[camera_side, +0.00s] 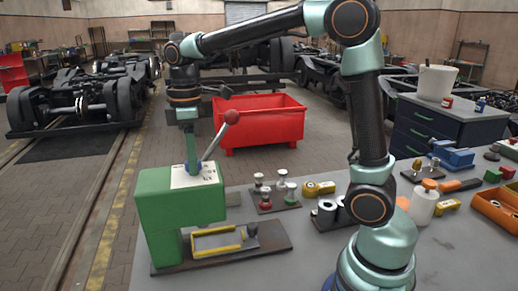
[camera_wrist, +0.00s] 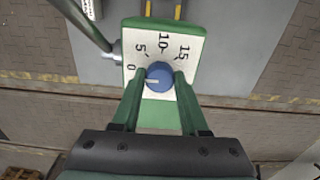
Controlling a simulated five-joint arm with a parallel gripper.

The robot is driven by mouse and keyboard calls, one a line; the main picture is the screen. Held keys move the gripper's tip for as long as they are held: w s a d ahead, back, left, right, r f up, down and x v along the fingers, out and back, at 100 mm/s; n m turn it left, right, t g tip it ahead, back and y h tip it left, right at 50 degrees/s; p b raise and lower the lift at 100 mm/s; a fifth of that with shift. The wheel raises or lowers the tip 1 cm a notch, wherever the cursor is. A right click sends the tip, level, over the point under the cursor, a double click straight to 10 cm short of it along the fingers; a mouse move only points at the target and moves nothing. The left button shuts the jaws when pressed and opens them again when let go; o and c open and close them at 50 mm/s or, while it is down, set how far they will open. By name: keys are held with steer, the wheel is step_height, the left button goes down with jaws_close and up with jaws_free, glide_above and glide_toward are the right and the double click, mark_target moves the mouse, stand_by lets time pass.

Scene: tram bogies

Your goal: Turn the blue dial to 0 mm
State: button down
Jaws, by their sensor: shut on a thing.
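The blue dial (camera_wrist: 158,72) sits on a white scale plate (camera_wrist: 190,48) marked 0, 5, 10 and 15. My gripper (camera_wrist: 160,80) is shut on the dial, with one green finger on each side of it. A pale line on the dial points left, to the 0 end of the scale; whether it lines up exactly with the 0 mark is too small to tell. In the side view my gripper (camera_side: 191,165) reaches down onto the plate on top of the green machine (camera_side: 180,210). The dial is hidden there.
A lever with a red ball (camera_side: 231,117) rises from the green machine close beside my gripper. A yellow-edged frame (camera_side: 216,242) lies on the machine's dark base. Small stamps (camera_side: 266,200) stand to the right on the grey bench.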

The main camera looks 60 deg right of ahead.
steer(key=shift+r, duration=0.15)
steer(key=shift+c, duration=2.1)
jaws_free()
step_height(320, 180, up, 12)
steer(key=s+d+f+m+t, duration=0.1)
steer(key=s+f+m+t, duration=0.4)
steer(key=s+f+m, duration=0.4)
step_height(320, 180, down, 3)
steer(key=shift+s+d+r+t, duration=0.1)
steer(key=shift+s+d+t, duration=0.25)
steer(key=shift+s, duration=0.85)
